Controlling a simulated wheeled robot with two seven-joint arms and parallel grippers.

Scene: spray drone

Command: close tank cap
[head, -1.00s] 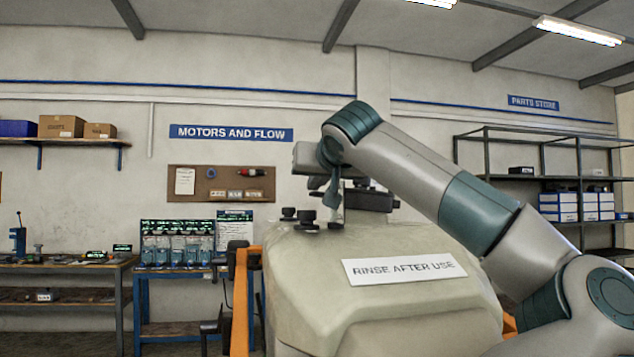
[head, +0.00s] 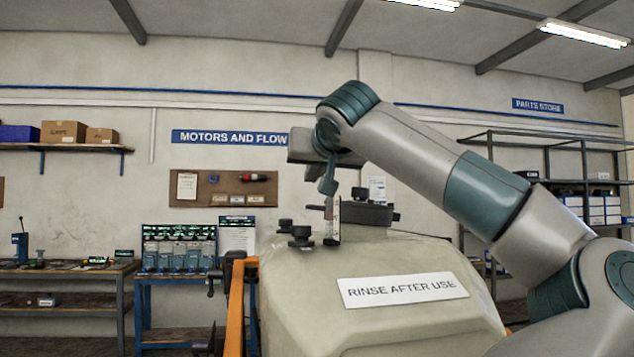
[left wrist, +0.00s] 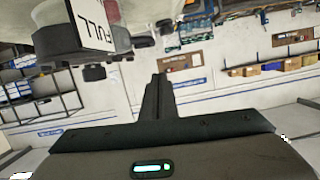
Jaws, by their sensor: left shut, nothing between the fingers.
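The pale tank (head: 385,260) bears a "RINSE AFTER USE" label. On its top, a dark flat fitting (head: 368,212) with a side tab looks like the tank cap; I cannot tell how far it is open. A narrow upright strip (head: 333,222) stands beside it. My left gripper (head: 329,186) hangs just above the strip, partly overlapping it; contact cannot be told. In the left wrist view its fingers (left wrist: 158,82) are together and empty. A white "FULL" label (left wrist: 92,24) on a grey part shows at upper left there. My right gripper is out of view.
Black knobs (head: 300,237) stand on the tank top, left of the strip. An orange upright (head: 236,305) runs along the tank's left side. A workbench (head: 65,268) and shelving (head: 540,145) stand farther back. The space above the tank's left side is clear.

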